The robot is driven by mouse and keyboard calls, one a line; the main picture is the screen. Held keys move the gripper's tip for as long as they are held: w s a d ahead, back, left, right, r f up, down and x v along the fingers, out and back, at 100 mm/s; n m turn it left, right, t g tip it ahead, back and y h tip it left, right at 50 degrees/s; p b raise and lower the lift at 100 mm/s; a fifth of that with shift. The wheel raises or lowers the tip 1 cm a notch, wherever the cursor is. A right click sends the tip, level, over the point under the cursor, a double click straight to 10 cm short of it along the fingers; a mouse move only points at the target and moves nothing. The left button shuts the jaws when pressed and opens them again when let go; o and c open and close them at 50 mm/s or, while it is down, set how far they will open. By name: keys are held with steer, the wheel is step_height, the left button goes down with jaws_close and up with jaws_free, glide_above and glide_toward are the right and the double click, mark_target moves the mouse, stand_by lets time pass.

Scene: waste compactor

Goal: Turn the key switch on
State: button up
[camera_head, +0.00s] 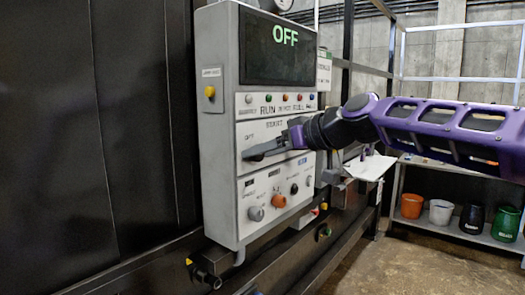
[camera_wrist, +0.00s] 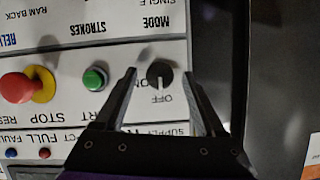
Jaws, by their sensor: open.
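The key switch (camera_wrist: 159,72) is a round black knob on the white panel in the wrist view. Its pale mark points toward the OFF label, and the ON label is partly hidden. My gripper (camera_wrist: 161,77) is open, with one fingertip on either side of the switch; whether they touch it cannot be told. In the head view my gripper (camera_head: 252,154) reaches the left part of the panel's middle row and hides the switch. The display (camera_head: 280,48) above reads OFF in green.
A green button (camera_wrist: 95,78) sits close beside one finger, and a red stop button (camera_wrist: 18,88) with a yellow collar lies farther left. Below my gripper in the head view are several knobs, including an orange one (camera_head: 279,201). A shelf with pots (camera_head: 441,212) stands at right.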

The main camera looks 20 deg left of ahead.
steer(key=shift+w+a+f, duration=0.1)
steer(key=shift+a, duration=0.15)
steer(key=shift+c, duration=0.4)
jaws_close()
steer(key=m+g+y, duration=0.1)
steer(key=m, duration=0.2)
steer(key=m+g+y, duration=0.1)
steer(key=m, duration=0.1)
steer(key=m+g+y, duration=0.1)
steer(key=m+g, duration=0.1)
steer(key=m, duration=0.1)
steer(key=shift+w+d+f+m, duration=0.15)
steer(key=shift+w+f+m, duration=0.05)
steer(key=shift+w+m, duration=0.1)
stand_by(0.4)
stand_by(0.4)
